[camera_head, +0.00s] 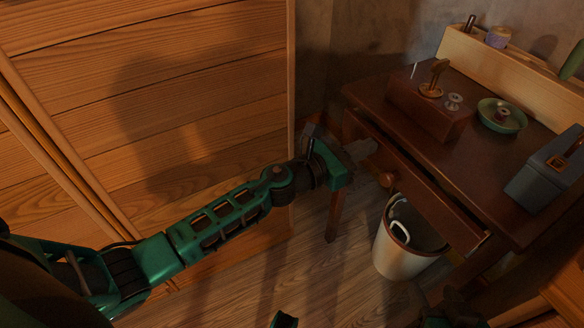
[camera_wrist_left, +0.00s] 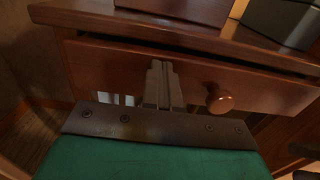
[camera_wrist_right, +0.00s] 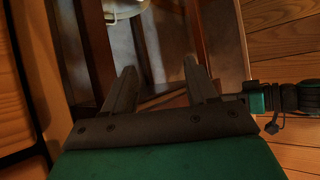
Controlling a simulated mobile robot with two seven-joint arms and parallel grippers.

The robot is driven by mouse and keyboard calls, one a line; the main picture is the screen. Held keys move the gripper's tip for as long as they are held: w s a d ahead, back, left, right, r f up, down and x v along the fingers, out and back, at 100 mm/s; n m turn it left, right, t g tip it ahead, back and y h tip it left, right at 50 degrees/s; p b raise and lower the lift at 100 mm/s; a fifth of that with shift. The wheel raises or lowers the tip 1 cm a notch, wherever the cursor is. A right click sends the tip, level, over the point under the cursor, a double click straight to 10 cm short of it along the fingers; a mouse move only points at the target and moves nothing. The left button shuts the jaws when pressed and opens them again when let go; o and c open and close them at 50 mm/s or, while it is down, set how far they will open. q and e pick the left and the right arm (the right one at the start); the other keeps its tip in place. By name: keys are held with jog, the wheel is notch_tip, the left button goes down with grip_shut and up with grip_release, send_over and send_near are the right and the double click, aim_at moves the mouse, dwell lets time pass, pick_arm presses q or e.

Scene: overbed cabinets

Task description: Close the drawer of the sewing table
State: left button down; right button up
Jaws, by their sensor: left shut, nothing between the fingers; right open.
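The sewing table (camera_head: 486,161) stands at the right in the head view, dark wood. Its drawer (camera_head: 434,206) is out a little, with a dark gap under the tabletop and a round wooden knob (camera_head: 387,179). In the left wrist view the drawer front (camera_wrist_left: 112,68) spans the picture, with the knob (camera_wrist_left: 219,98) right of the fingers. My left gripper (camera_head: 366,149) is shut and empty, its tips at the drawer front, left of the knob; whether they touch I cannot tell. My right gripper (camera_wrist_right: 158,80) is open and empty, low near table legs.
A white bin (camera_head: 398,249) stands on the floor under the drawer. On the tabletop are a wooden spool block (camera_head: 428,109), a green dish (camera_head: 502,115) and a grey box (camera_head: 545,170). A large wooden cabinet (camera_head: 150,110) fills the left side.

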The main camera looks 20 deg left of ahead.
aim_at(380, 141)
pick_arm(q)
jog(key=x, duration=0.3)
jog(key=shift+w+d, duration=0.25)
jog(key=shift+r, duration=0.15)
pick_arm(e)
jog(key=shift+w+a+f, duration=0.2)
jog(key=shift+w, duration=0.15)
pick_arm(q)
jog(key=shift+w+d+r, duration=0.1)
jog(key=shift+d, duration=0.05)
pick_arm(e)
jog(key=shift+s, duration=0.1)
